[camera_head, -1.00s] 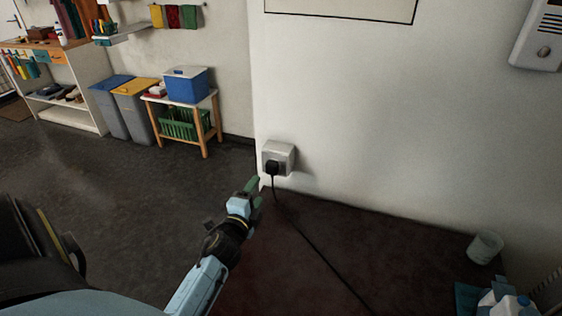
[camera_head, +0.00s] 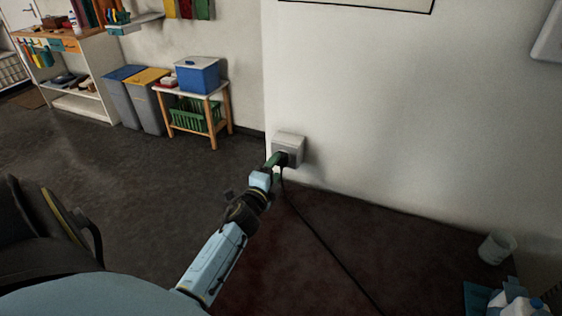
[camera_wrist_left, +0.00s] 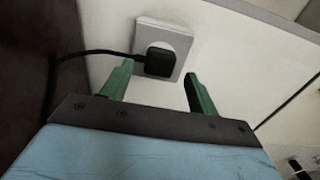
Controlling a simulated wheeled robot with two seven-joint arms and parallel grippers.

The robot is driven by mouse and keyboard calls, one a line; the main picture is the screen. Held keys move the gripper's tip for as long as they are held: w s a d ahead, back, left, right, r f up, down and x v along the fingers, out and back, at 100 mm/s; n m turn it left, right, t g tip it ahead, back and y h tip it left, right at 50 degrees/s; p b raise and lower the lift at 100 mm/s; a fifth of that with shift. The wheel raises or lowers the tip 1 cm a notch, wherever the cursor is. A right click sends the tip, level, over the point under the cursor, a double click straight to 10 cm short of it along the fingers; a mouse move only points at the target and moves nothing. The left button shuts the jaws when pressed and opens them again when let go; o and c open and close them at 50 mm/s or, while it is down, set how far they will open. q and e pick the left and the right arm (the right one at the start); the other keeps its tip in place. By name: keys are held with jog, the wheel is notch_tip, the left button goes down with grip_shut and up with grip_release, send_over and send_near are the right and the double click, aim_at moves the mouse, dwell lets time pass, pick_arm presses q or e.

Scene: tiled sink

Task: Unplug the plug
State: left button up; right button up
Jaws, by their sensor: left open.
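The black plug (camera_wrist_left: 158,61) sits in the white wall socket (camera_wrist_left: 172,38), in the left wrist view. In the head view the socket (camera_head: 290,146) is on the white wall, and the plug is mostly hidden behind my gripper. My left gripper (camera_wrist_left: 158,82) is open, its two green fingers pointing at the socket, one on each side of the plug, with a gap visible on the right side. In the head view my left gripper (camera_head: 276,160) is right in front of the socket. The black cord (camera_head: 322,240) runs from the plug down over the dark surface. My right gripper is not in view.
A small table with a blue box (camera_head: 198,76) and grey bins (camera_head: 126,105) stand at the back left. The dark surface in front of the wall is mostly clear.

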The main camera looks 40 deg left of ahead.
aim_at(279, 162)
pick_arm(q)
jog(key=x, duration=0.2)
jog(key=shift+w+a+b, duration=0.15)
jog(key=shift+w+b, duration=0.2)
jog(key=shift+w, duration=0.05)
jog(key=shift+w+a, duration=0.1)
jog(key=shift+w, duration=0.2)
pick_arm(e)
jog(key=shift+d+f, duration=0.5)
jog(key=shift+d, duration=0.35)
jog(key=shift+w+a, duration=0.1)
pick_arm(q)
jog(key=c, duration=1.3)
jog(key=shift+v, duration=0.85)
jog(key=shift+p+v, duration=0.7)
jog(key=shift+v, duration=1.45)
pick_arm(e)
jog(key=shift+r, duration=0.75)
